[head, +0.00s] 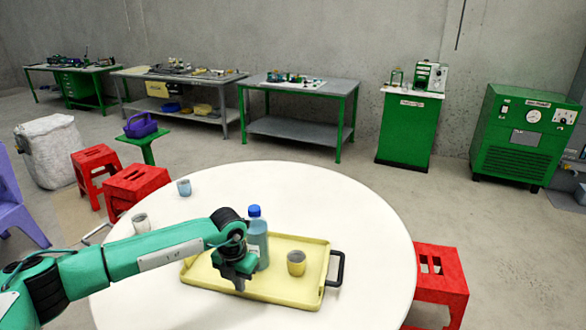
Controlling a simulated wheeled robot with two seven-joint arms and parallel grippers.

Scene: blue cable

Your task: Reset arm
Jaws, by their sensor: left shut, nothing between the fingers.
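My left arm comes in from the left, and its gripper (239,286) points down over the left part of a yellow tray (296,297). The gripper is shut and empty. A blue-capped bottle (258,240) stands upright on the tray, just behind and to the right of the gripper. I cannot tell whether the gripper touches the bottle or the tray. A yellow cup (296,262) stands on the tray to the right of the bottle. My right gripper is not in view.
The tray lies on a round white table (350,220) and has a dark handle (337,268) at its right. A grey-blue cup (184,187) and a pale cup (141,222) stand at the table's left. Red stools (440,272) surround it. The table's back and right are clear.

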